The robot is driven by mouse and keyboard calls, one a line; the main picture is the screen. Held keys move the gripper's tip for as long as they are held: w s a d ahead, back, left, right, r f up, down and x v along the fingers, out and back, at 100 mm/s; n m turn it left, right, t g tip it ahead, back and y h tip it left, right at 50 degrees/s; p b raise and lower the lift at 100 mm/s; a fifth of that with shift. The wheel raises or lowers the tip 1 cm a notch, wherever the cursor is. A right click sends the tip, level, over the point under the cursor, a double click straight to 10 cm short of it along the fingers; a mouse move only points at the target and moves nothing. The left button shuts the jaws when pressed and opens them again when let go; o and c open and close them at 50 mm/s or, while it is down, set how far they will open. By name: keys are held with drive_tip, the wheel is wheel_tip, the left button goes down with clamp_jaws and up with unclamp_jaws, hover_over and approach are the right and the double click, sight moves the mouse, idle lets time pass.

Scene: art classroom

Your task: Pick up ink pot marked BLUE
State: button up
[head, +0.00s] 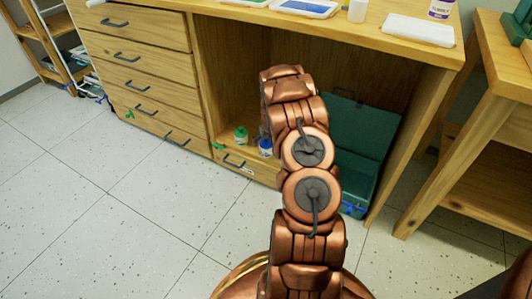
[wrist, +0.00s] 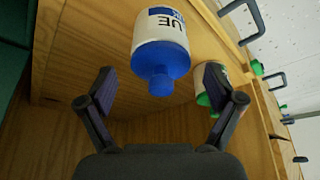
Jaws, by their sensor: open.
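The ink pot with a blue cap (wrist: 162,50) is a white pot with a partly visible label showing "UE". In the wrist view it is upper centre, its cap towards my gripper. In the head view it is a small blue-capped pot (head: 265,148) on the low wooden ledge in the desk's open bay, partly beside my arm. My gripper (wrist: 160,74) is open and empty. Its two fingers point towards the pot, one on each side of the blue cap, with visible gaps. In the head view my arm hides the gripper.
A green-capped pot (head: 241,134) stands close left of the blue one; it also shows in the wrist view (wrist: 208,88). A teal box (head: 362,145) with a raised lid stands right in the bay. Drawers (head: 150,85) are left, a wooden table (head: 495,110) right. The front floor is clear.

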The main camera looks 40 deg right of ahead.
drive_tip(key=shift+b+x, duration=0.45)
drive_tip(key=shift+x, duration=0.95)
drive_tip(key=shift+r, duration=0.1)
drive_tip(key=shift+c, duration=0.4)
drive_tip(key=c, duration=1.4)
drive_tip(key=shift+c, duration=0.2)
drive_tip(key=shift+r, duration=0.1)
